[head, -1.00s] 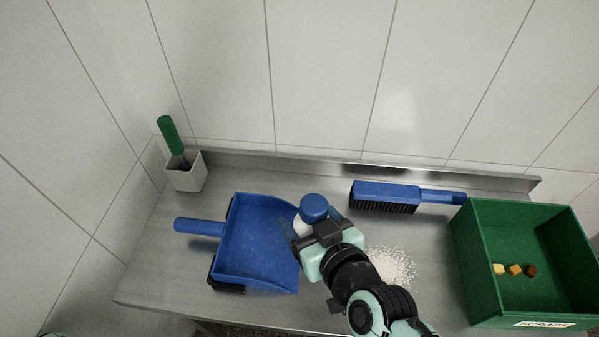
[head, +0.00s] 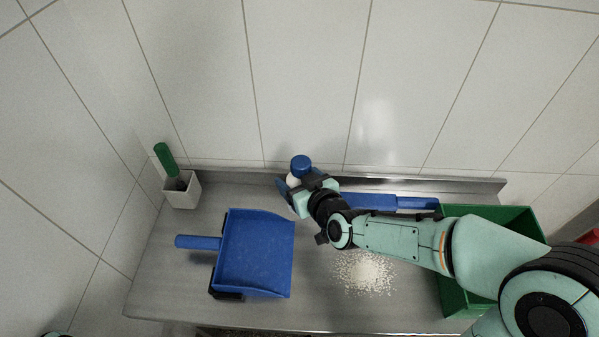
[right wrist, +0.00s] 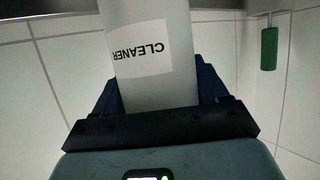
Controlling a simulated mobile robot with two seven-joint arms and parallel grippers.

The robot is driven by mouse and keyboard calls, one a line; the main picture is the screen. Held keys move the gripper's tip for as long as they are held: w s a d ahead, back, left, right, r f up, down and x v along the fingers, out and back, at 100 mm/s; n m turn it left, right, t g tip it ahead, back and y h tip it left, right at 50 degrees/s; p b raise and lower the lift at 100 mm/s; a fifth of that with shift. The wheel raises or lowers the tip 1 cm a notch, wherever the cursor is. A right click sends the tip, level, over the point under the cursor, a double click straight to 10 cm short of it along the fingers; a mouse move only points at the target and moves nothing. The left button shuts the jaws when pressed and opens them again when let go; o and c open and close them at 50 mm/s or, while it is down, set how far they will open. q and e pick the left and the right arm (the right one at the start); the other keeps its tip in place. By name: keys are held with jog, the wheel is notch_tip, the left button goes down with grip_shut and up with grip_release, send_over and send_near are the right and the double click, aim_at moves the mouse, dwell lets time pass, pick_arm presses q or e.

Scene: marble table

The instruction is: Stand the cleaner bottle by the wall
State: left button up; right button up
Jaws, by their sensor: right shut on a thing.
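The cleaner bottle is white with a blue cap (head: 301,163), and stands at the back of the steel table near the wall in the head view. In the right wrist view its white body (right wrist: 160,85) carries a label reading CLEANER. My right gripper (head: 291,190) is shut on the bottle, with a blue finger on each side. The bottle looks upright; its base is hidden, so I cannot tell whether it touches the table. The tiled wall (head: 300,80) rises behind the table's raised back edge (head: 400,183).
A blue dustpan (head: 255,255) lies left of centre. A blue brush (head: 375,201) lies behind my right arm, partly hidden. White grains (head: 365,273) are spilled in front. A green crate (head: 455,300) is at right. A white holder (head: 184,193) with a green-handled tool (head: 166,158) stands back left.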

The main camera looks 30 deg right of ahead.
jog(key=w+d, duration=0.3)
jog(key=w, duration=0.2)
notch_tip(320, 180, down, 6)
jog(key=shift+s+f+b, duration=0.1)
jog(key=shift+b, duration=0.3)
jog(key=shift+d+f, duration=0.1)
jog(key=shift+f, duration=0.25)
jog(key=shift+f, duration=0.2)
jog(key=o, duration=1.3)
jog(key=shift+r, duration=0.1)
